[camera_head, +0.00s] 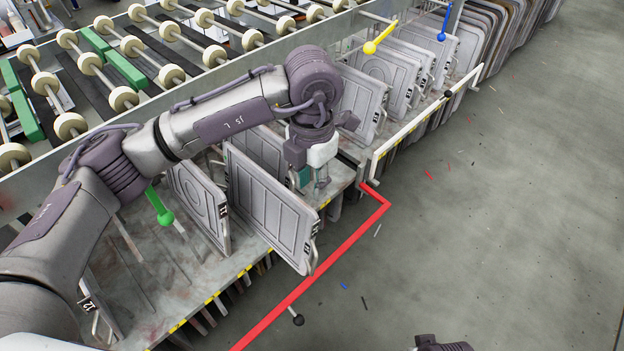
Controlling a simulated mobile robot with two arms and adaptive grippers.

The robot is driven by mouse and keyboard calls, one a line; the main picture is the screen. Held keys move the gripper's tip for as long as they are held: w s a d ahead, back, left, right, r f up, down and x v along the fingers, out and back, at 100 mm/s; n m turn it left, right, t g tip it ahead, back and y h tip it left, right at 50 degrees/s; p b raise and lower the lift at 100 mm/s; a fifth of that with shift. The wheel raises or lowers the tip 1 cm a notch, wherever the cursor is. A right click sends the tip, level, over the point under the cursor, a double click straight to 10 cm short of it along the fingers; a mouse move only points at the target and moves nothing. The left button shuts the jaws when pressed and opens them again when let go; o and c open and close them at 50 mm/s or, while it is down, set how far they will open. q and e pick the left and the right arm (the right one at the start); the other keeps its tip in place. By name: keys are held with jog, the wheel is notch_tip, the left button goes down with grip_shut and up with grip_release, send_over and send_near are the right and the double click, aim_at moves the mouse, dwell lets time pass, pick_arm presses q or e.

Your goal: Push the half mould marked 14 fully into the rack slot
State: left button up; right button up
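The half mould (262,205), a grey panel with ribs, stands upright in the near rack. Its label at the front edge is small, and I read it as 14 without certainty. Its front end, with a handle, sticks out past the yellow-and-black rack edge (215,294). My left gripper (321,181) points down just right of this mould's upper part, above the rack deck. Its fingers are small and partly hidden, so I cannot tell their opening. A dark part at the bottom edge (440,345) may be my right gripper; its fingers do not show.
Another half mould (199,205) stands to the left, set further in. A red bar (330,261) runs along the rack front, and a white bar (425,117) fronts several moulds behind. Green (158,204) and yellow (377,42) levers rise nearby. The floor at right is mostly clear.

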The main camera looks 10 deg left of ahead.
aim_at(312, 220)
pick_arm(q)
jog(key=shift+f, duration=0.1)
